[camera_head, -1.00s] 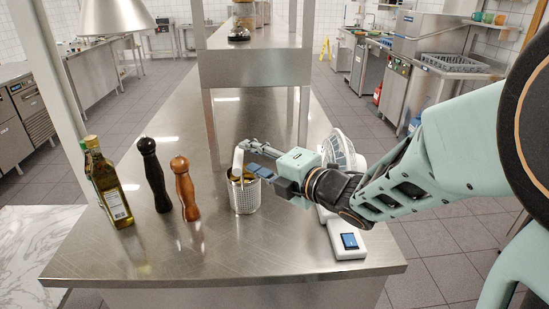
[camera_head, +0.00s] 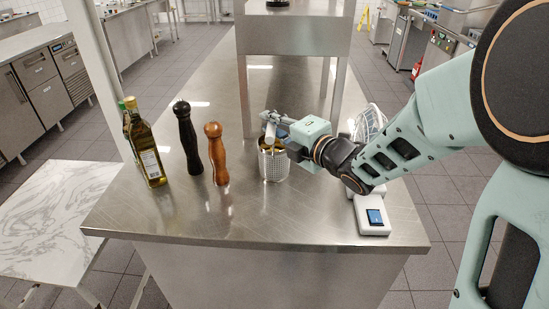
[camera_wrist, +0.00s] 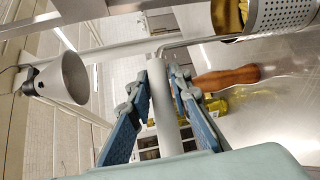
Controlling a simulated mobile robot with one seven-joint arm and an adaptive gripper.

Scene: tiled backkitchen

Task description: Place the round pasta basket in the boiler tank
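The round pasta basket (camera_head: 273,165) is a perforated metal cylinder standing upright on the steel counter, with yellowish contents. In the wrist view its perforated wall (camera_wrist: 280,14) shows at the top right. Its pale, rod-like handle (camera_wrist: 166,110) stands between the fingers of my gripper (camera_wrist: 163,90). The fingers are spread, with a clear gap on the left side of the handle. In the head view my gripper (camera_head: 280,128) is just above and behind the basket rim, partly covering the handle. I cannot make out a boiler tank for certain.
A brown pepper mill (camera_head: 217,155), a black mill (camera_head: 187,138) and oil bottles (camera_head: 147,152) stand left of the basket. A white scale-like device (camera_head: 371,215) is at the right. A steel shelf post (camera_head: 245,95) rises behind. The front counter (camera_head: 260,220) is clear.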

